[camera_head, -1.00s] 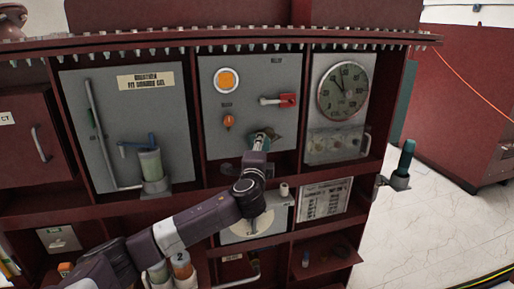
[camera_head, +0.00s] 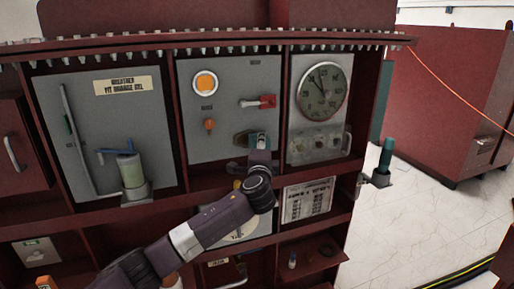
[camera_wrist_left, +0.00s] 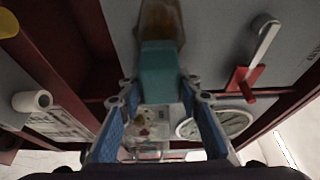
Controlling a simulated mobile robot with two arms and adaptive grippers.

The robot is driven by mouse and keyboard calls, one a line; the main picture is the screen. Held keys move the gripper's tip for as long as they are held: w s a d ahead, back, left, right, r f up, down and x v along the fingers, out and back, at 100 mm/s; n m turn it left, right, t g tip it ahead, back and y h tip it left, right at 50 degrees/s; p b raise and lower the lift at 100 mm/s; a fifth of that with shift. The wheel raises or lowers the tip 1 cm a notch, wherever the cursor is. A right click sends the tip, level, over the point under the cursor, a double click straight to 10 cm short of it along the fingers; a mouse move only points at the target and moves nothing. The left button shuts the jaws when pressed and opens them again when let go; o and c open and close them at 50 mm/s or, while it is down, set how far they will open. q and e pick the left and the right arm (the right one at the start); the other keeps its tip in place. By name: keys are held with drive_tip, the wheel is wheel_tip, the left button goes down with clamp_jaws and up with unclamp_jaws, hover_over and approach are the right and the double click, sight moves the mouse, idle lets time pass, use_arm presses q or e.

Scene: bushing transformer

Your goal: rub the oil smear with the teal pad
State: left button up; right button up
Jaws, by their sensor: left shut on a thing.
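The teal pad (camera_wrist_left: 159,72) is between the fingertips of my left gripper (camera_wrist_left: 160,97) in the left wrist view. The gripper is shut on it. The brown oil smear (camera_wrist_left: 160,18) shows on the grey panel just beyond the pad's far edge, and the pad seems to overlap its near end. In the head view the smear (camera_head: 240,139) is a dark patch low on the middle panel, with my left gripper (camera_head: 261,146) at its right side. Whether the pad presses on the panel I cannot tell for sure. My right gripper is not in view.
A red-handled switch (camera_head: 262,102), an orange lamp (camera_head: 205,84) and an orange knob (camera_head: 209,125) sit above the smear. A round gauge (camera_head: 323,92) is to the right. A glass cylinder (camera_head: 131,172) stands at left. A ledge (camera_head: 215,183) runs below.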

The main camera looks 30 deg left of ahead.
sight(251, 142)
use_arm(q)
drive_tip(key=shift+w+d, duration=0.6)
drive_tip(key=shift+w, duration=0.15)
drive_tip(key=shift+s+a+p, duration=0.45)
drive_tip(key=shift+s+a, duration=0.25)
drive_tip(key=shift+s, duration=0.15)
drive_tip(key=shift+s+a+p, duration=0.3)
drive_tip(key=shift+s+a, duration=0.2)
drive_tip(key=shift+s+a+p, duration=0.7)
drive_tip(key=shift+s+a, duration=1.25)
drive_tip(key=shift+s, duration=0.4)
drive_tip(key=shift+w+d+r, duration=0.2)
drive_tip(key=shift+w+d, duration=0.5)
drive_tip(key=shift+w, duration=0.1)
drive_tip(key=shift+w+d+r, duration=0.2)
drive_tip(key=shift+w+d, duration=0.45)
drive_tip(key=shift+w, duration=0.1)
